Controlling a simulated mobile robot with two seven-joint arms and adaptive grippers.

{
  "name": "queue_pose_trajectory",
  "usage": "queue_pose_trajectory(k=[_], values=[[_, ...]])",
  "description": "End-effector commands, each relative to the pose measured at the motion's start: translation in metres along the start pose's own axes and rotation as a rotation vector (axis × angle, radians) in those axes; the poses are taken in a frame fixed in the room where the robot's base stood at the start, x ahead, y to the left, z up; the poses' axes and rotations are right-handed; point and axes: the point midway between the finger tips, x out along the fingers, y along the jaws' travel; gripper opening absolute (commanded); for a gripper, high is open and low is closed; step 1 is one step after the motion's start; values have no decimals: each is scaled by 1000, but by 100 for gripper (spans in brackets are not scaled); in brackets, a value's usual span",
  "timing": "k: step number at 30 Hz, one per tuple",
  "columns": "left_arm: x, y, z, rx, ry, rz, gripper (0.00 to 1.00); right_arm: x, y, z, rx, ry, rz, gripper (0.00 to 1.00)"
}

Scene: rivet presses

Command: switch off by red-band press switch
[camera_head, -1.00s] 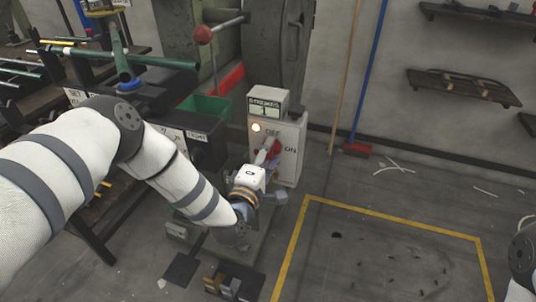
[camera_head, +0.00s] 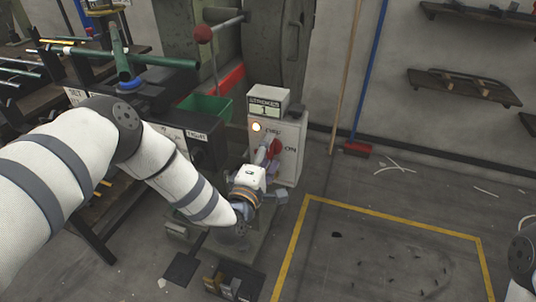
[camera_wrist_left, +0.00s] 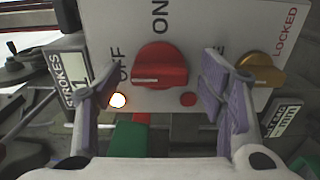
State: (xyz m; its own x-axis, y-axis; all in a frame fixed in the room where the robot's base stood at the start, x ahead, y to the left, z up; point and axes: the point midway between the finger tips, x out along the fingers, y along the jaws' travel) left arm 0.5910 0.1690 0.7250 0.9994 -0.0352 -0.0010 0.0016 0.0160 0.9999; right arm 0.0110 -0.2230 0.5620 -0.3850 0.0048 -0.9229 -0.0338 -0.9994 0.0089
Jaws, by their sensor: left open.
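The red rotary switch knob (camera_head: 274,148) is on the pale switch box (camera_head: 291,160) on the green-grey press (camera_head: 272,45), below the STROKES display. In the left wrist view the red knob (camera_wrist_left: 160,66) lies between the two spread fingers of my left gripper (camera_wrist_left: 158,88), with gaps on both sides. OFF and ON are printed around it, and a lamp (camera_wrist_left: 118,101) by OFF is lit. In the head view my left gripper (camera_head: 264,157) is at the knob, partly covering the box front. My right gripper is out of view.
A brass key switch (camera_wrist_left: 263,69) marked LOCKED is beside the right finger in the wrist view. A green bin (camera_head: 208,108) and a red band (camera_head: 226,78) are left of the box. A red broom (camera_head: 358,149) leans at the wall.

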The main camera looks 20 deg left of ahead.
Motion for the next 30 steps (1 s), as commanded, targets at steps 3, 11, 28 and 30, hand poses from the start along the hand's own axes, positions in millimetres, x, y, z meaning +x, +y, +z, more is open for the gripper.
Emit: queue_pose_trajectory(k=[3,11,28,30], values=[[-9,-1,0,0,0,-2,63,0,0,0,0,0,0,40],[-78,-1,0,-2,-1,-6,63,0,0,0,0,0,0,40],[-120,0,0,0,0,0,63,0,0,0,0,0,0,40],[-120,0,0,0,0,0,63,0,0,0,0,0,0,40]])
